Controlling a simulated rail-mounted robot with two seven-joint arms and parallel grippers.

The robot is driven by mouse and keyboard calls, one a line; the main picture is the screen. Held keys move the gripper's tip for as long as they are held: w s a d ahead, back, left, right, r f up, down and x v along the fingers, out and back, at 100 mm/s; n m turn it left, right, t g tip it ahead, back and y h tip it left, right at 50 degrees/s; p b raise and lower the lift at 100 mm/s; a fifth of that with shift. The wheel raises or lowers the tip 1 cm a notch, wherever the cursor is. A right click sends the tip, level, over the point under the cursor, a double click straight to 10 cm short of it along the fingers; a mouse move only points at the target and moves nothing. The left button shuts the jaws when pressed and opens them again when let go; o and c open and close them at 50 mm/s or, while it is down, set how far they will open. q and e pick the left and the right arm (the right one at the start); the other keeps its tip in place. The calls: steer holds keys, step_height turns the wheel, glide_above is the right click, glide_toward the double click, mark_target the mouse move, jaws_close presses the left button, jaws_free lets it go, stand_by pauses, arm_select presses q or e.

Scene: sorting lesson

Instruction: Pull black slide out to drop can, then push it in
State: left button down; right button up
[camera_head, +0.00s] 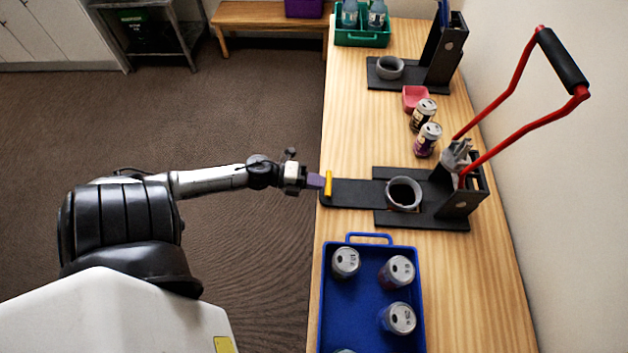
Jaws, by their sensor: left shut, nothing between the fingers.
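The black slide (350,193) sticks out to the left from the can crusher's black base (432,222), reaching the table's left edge. A yellow upright handle (328,184) stands at its outer end. The crusher has a grey ring (404,194) with a dark inside; no can shows in it. Its red lever (522,135) with a black grip is raised. My left gripper (318,181), with purple fingers, is shut and empty right beside the yellow handle, on its left. I cannot tell whether it touches the handle. My right gripper is not in view.
A blue tray (370,239) with several cans stands in front. Farther back are a second crusher (440,52) and a green crate (362,40) with bottles. Floor left of the table is open.

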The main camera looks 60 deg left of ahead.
mark_target(349, 192)
arm_select(q)
steer(key=shift+w+d, duration=0.2)
steer(key=shift+w, duration=0.05)
steer(key=p+x, duration=0.1)
steer(key=x, duration=0.2)
steer(key=r+p+x, duration=0.1)
steer(key=x, duration=0.2)
steer(key=p+x, duration=0.1)
steer(key=x, duration=0.2)
steer(key=shift+w+r, duration=0.15)
steer(key=shift+r, duration=0.3)
steer(key=shift+f, duration=0.1)
